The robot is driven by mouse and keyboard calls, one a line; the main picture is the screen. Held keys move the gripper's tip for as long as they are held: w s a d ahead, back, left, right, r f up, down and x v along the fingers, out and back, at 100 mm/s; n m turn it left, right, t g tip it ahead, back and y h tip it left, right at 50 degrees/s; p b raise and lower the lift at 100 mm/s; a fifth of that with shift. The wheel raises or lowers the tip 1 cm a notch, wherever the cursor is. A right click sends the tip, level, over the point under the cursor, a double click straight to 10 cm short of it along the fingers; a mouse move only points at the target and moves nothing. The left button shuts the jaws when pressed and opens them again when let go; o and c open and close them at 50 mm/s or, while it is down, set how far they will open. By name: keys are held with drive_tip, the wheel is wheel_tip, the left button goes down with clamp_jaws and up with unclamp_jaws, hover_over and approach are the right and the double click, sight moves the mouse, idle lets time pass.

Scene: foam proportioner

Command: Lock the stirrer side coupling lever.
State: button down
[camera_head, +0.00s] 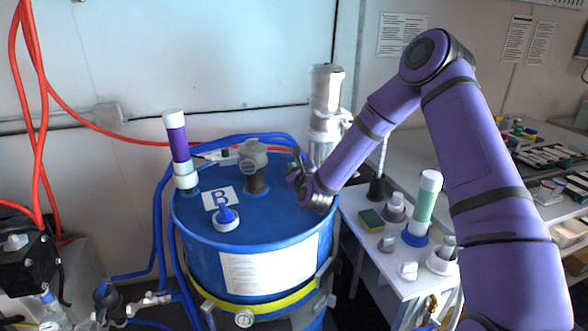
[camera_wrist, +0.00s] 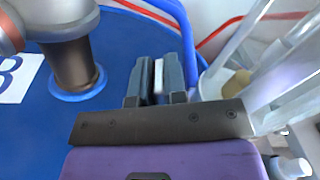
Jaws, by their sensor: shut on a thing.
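My gripper (camera_head: 298,172) is low over the back right of the blue drum (camera_head: 240,240), close to the silver stirrer (camera_head: 326,95). My arm partly hides this spot in the head view. In the wrist view my gripper (camera_wrist: 159,72) has its two dark fingers close together on a thin pale piece (camera_wrist: 158,76), which I take to be the stirrer side coupling lever. Only a narrow strip of it shows between the fingers, so its angle is hard to tell. The coupling itself is mostly hidden.
A brown pipe stub with a grey cap (camera_head: 254,158) stands on the drum left of my gripper. Blue hoses (camera_wrist: 187,40) run close behind the fingers. A side table (camera_head: 376,262) with bottles and a sponge stands at right.

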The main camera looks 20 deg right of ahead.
drive_tip(key=shift+d, duration=0.1)
drive_tip(key=c, duration=1.2)
unclamp_jaws()
drive_tip(key=shift+o, duration=0.2)
drive_tip(key=s, duration=1)
drive_tip(key=shift+s, duration=0.4)
